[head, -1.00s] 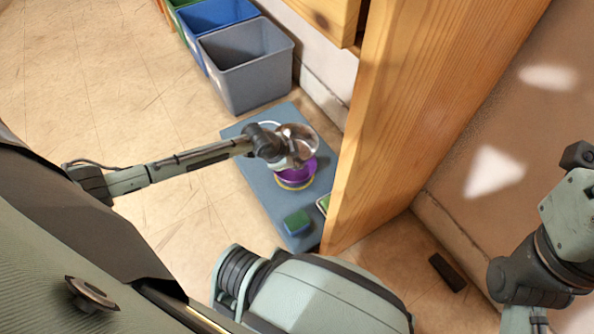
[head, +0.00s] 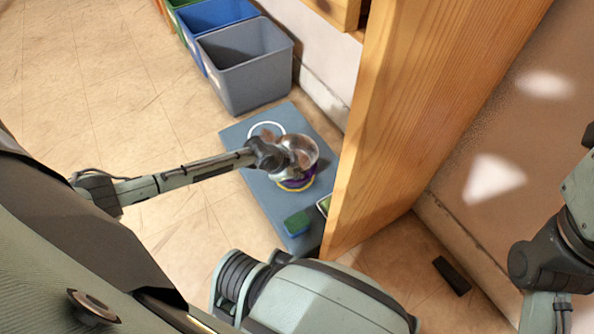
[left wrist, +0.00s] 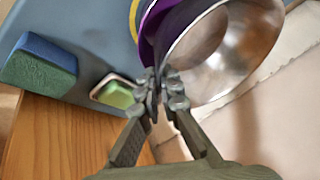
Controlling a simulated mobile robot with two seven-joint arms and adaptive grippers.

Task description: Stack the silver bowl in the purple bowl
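The silver bowl (head: 306,150) is tilted above the purple bowl (head: 299,184), covering most of it in the head view. My left gripper (head: 288,161) is at the silver bowl's side. In the left wrist view its fingertips (left wrist: 164,88) are close together on the rim of the silver bowl (left wrist: 240,45). The purple bowl (left wrist: 156,28) shows just behind the silver one, with a yellow rim (left wrist: 134,16) beyond it. Whether the silver bowl touches the purple bowl cannot be told. My right arm is at the right edge; its gripper is out of view.
The bowls are over a blue-grey board (head: 258,184) with a blue-green sponge (head: 297,223), a white ring (head: 266,129) and a small green-filled dish (left wrist: 117,92). A tall wooden panel (head: 400,130) stands close on the right. A grey bin (head: 245,80) is behind.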

